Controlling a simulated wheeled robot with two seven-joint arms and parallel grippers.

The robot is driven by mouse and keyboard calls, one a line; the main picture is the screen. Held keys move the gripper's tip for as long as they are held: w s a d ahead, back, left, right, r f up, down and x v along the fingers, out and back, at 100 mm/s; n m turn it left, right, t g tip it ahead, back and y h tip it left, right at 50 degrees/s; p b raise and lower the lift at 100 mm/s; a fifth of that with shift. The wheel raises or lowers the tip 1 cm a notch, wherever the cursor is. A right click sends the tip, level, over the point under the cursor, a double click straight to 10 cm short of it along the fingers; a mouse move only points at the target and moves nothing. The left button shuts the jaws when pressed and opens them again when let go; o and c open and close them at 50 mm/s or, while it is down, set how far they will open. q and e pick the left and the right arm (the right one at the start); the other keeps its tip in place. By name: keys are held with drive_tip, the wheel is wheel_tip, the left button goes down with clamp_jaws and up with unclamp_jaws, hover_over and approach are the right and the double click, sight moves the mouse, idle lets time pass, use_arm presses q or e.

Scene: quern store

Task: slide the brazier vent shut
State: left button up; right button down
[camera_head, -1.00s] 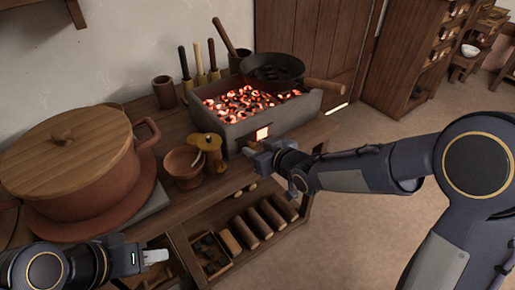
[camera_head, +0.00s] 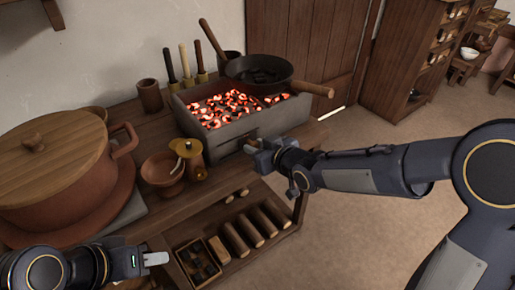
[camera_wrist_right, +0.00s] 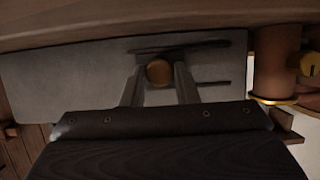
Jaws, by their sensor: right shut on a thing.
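The grey brazier (camera_head: 235,140) stands on the wooden bench, full of glowing coals. Its front face also fills the upper part of the right wrist view (camera_wrist_right: 60,80). There a round brown vent knob (camera_wrist_right: 158,73) sits between the fingers of my right gripper (camera_wrist_right: 159,78), which are shut on it. Dark slot lines run above and to the right of the knob. In the head view my right gripper (camera_head: 254,147) is at the brazier's front, and no glowing opening shows. My left gripper (camera_head: 154,259) is at the lower left, away from the brazier; its finger gap is unclear.
A dark pan (camera_head: 262,75) rests on the brazier, its wooden handle sticking out right. A wooden jar (camera_head: 188,158) and a bowl (camera_head: 163,172) stand left of the brazier. A large lidded pot (camera_head: 55,180) is further left. Logs (camera_head: 250,230) lie on the shelf below.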

drive_tip(key=c, duration=1.2)
unclamp_jaws()
drive_tip(key=shift+w+d, duration=0.2)
drive_tip(key=shift+d, duration=0.1)
drive_tip(key=shift+o, duration=0.2)
drive_tip(key=p+v, duration=0.2)
drive_tip(key=v, duration=0.5)
drive_tip(key=shift+s+d, duration=0.2)
drive_tip(key=shift+s, duration=0.15)
drive_tip(key=shift+r, duration=0.1)
